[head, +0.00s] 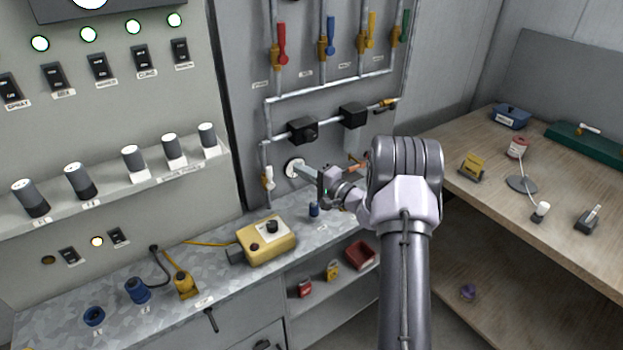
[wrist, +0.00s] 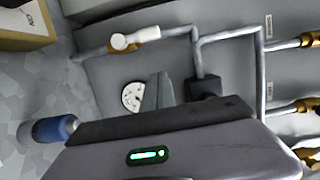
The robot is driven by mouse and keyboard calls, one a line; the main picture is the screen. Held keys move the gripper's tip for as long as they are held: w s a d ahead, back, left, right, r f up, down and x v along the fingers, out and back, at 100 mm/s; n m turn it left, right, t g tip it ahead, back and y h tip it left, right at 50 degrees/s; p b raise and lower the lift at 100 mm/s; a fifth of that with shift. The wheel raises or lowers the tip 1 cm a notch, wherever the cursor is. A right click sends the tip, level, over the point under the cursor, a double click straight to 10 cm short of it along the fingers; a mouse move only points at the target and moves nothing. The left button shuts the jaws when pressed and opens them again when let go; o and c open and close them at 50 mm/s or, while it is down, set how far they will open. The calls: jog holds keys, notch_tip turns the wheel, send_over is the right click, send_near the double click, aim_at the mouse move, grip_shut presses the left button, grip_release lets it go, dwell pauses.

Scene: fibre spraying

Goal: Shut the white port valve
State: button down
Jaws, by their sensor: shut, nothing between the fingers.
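The white port valve (head: 268,179) is on the vertical pipe at the lower left of the pipe panel in the head view. It has a white handle on a brass body. In the wrist view the closed fingers (wrist: 161,92) stand beside a round white socket (wrist: 132,97) on the panel.
Black boxes (head: 302,129) sit on the pipe above my gripper. Red, blue, yellow and green handled valves (head: 330,42) are higher up. Below are a metal bench with a yellow control box (head: 266,241) and a small blue part (head: 314,209). A wooden table (head: 527,190) stands at right.

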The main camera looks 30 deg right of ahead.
aim_at(270, 178)
jog(key=shift+w+a+b, duration=0.1)
jog(key=shift+w+a, duration=0.3)
jog(key=shift+a, duration=0.4)
jog(key=shift+w+a+b, duration=0.15)
jog(key=shift+w+a, duration=0.25)
jog(key=shift+a, duration=0.4)
jog(key=shift+w+a+b, duration=0.1)
jog(key=shift+w+a, duration=0.3)
jog(key=shift+a, duration=0.4)
